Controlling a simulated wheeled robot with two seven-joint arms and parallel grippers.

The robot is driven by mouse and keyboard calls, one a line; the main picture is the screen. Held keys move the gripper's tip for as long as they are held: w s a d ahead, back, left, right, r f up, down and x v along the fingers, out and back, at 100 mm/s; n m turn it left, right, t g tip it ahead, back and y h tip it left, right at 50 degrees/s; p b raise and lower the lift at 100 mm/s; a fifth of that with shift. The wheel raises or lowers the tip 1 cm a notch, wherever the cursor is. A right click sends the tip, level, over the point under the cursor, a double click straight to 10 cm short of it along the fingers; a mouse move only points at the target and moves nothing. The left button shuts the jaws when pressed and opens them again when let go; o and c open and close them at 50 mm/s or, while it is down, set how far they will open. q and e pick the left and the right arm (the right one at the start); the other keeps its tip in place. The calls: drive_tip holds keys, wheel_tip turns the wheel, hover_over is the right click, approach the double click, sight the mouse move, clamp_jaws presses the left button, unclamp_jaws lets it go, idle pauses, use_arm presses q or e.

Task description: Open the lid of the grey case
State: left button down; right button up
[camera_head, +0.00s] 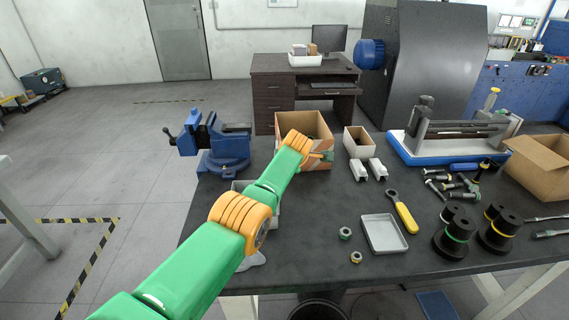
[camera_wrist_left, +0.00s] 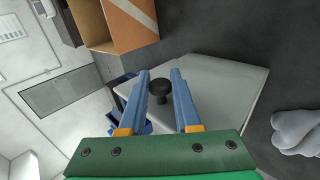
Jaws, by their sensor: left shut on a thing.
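The grey case shows in the left wrist view as a pale, flat lid (camera_wrist_left: 225,85) with a dark round knob (camera_wrist_left: 160,87) on it. My left gripper (camera_wrist_left: 161,72) has its two blue fingers on either side of the knob and is shut on it. The lid looks closed from here, though my fingers and palm cover part of it. My right gripper is not in view.
An open cardboard box (camera_head: 288,125) stands just behind the left gripper, and a blue vise (camera_head: 228,147) is to its left. A crumpled pale thing (camera_wrist_left: 298,131) lies near the case. A grey tray (camera_head: 383,234) and a yellow-handled tool (camera_head: 405,217) lie to the right.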

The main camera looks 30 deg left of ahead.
use_arm(q)
drive_tip(key=shift+d, duration=0.1)
idle(0.4)
drive_tip(key=c, duration=0.9)
unclamp_jaws()
drive_tip(key=shift+o, duration=1.3)
drive_tip(key=shift+w+f, duration=0.1)
drive_tip(key=shift+f, duration=0.05)
drive_tip(key=p+v, duration=0.1)
drive_tip(key=v, duration=0.6)
